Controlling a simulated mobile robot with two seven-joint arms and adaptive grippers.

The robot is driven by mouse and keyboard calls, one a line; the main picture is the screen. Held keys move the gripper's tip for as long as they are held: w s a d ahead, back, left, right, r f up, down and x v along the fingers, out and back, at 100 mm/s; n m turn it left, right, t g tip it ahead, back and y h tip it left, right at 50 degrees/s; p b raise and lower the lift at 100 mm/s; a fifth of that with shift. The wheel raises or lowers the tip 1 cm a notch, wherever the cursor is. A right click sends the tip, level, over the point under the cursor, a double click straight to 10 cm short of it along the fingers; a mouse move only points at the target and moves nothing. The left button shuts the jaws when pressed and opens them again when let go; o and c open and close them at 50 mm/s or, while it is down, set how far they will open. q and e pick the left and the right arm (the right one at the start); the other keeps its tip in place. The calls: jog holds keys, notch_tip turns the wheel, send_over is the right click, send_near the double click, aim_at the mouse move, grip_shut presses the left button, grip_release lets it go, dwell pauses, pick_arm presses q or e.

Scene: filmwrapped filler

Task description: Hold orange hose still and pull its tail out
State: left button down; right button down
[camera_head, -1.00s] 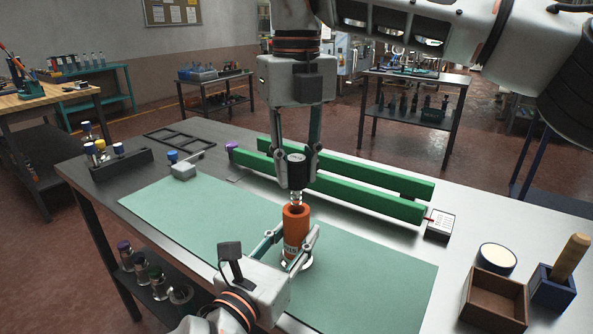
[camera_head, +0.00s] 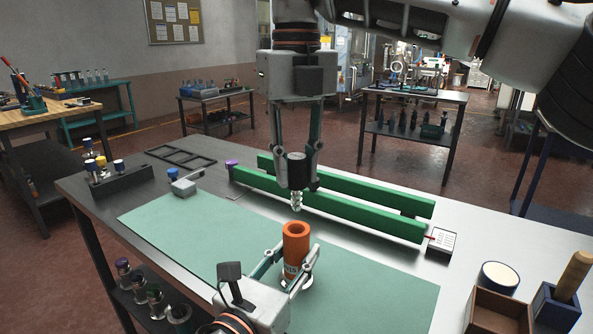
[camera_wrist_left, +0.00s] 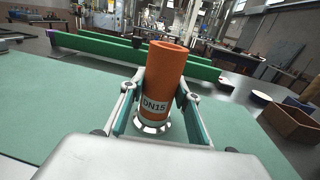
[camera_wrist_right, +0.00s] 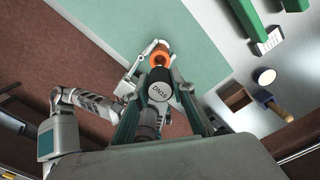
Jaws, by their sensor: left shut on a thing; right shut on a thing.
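The orange hose (camera_head: 296,246) stands upright on the green mat, with a "DN15" label and a metal ring at its base. My left gripper (camera_head: 282,272) is shut around its sides; the left wrist view shows the hose (camera_wrist_left: 165,75) between the fingers, its top open. My right gripper (camera_head: 298,172) is shut on the tail (camera_head: 296,170), a black cap with a clear ribbed stem below it. The stem's lower end hangs just above the hose's open top, apart from it.
Green bars (camera_head: 340,213) lie behind the mat (camera_head: 190,226). A small labelled box (camera_head: 441,240) sits at their right end. A brown open box (camera_head: 497,312), a round white-topped item (camera_head: 499,276) and a blue holder (camera_head: 554,308) stand at the right. A dark rack (camera_head: 122,181) is at the left.

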pick_arm(q)
jog(key=shift+f, duration=0.1)
pick_arm(e)
jog(key=shift+r, duration=1.15)
pick_arm(q)
jog(key=c, duration=1.4)
grip_release()
jog(key=shift+s, duration=0.1)
